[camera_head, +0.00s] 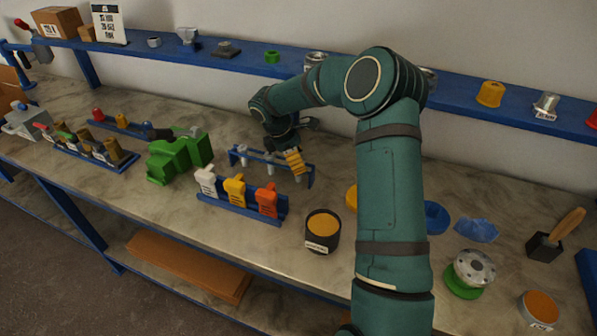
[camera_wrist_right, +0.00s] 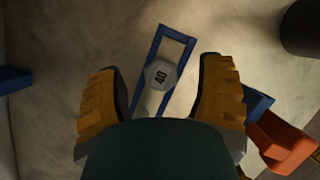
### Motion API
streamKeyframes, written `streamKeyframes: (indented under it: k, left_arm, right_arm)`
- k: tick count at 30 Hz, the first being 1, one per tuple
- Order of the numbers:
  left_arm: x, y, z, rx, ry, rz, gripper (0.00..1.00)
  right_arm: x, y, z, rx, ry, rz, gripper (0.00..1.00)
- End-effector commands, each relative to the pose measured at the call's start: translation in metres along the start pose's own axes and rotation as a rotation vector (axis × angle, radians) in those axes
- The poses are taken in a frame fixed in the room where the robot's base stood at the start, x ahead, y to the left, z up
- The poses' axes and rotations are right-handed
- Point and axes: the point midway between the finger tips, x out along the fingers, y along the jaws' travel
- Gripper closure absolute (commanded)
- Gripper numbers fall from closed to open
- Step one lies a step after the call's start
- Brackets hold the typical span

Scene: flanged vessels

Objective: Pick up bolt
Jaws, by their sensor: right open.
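A grey bolt with a hex head marked "40" (camera_wrist_right: 161,74) stands in a blue rack (camera_wrist_right: 188,45) in the right wrist view. My right gripper (camera_wrist_right: 160,98) is open, with one yellow finger on each side of the bolt and gaps between. In the head view my right gripper (camera_head: 292,160) points down over the right part of the rack (camera_head: 310,176). Other grey bolts (camera_head: 242,153) stand in the rack to its left. The bolt's shank is mostly hidden, and I cannot tell how high the fingertips are above the rack. My left gripper is not in view.
A blue holder with white, yellow and orange tags (camera_head: 236,190) stands just in front of the rack. A green block-like fixture (camera_head: 178,156) is to the left. A dark cup with orange contents (camera_head: 322,232) stands to the front right. A blue shelf (camera_head: 450,91) runs behind.

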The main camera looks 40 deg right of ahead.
Motion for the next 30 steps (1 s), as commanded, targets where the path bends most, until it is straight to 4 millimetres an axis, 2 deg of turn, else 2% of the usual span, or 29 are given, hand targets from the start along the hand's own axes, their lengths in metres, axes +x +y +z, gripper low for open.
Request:
streamKeyframes:
  k: [7, 8, 9, 13, 14, 26, 30]
  left_arm:
    - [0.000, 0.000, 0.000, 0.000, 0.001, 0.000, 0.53]
    - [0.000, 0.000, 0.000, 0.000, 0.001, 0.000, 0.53]
    - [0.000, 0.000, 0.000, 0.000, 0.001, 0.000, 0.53]
    - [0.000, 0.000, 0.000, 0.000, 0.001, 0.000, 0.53]
    - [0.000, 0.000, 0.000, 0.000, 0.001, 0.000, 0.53]
    - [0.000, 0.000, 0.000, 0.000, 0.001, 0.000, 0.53]
    - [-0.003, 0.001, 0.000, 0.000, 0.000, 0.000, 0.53]
  right_arm:
    - [0.002, 0.000, 0.000, 0.000, 0.001, 0.003, 0.32]
    - [0.002, 0.000, 0.000, 0.000, 0.001, 0.003, 0.38]
    - [0.002, 0.000, 0.000, 0.000, 0.001, 0.003, 0.52]
    - [0.002, 0.000, 0.000, 0.000, 0.001, 0.002, 0.97]
    - [0.002, 0.000, 0.000, 0.000, 0.001, 0.002, 1.00]
    - [0.002, 0.000, 0.000, 0.000, 0.000, 0.001, 1.00]
    - [-0.009, 0.001, 0.005, 0.001, -0.001, 0.002, 1.00]
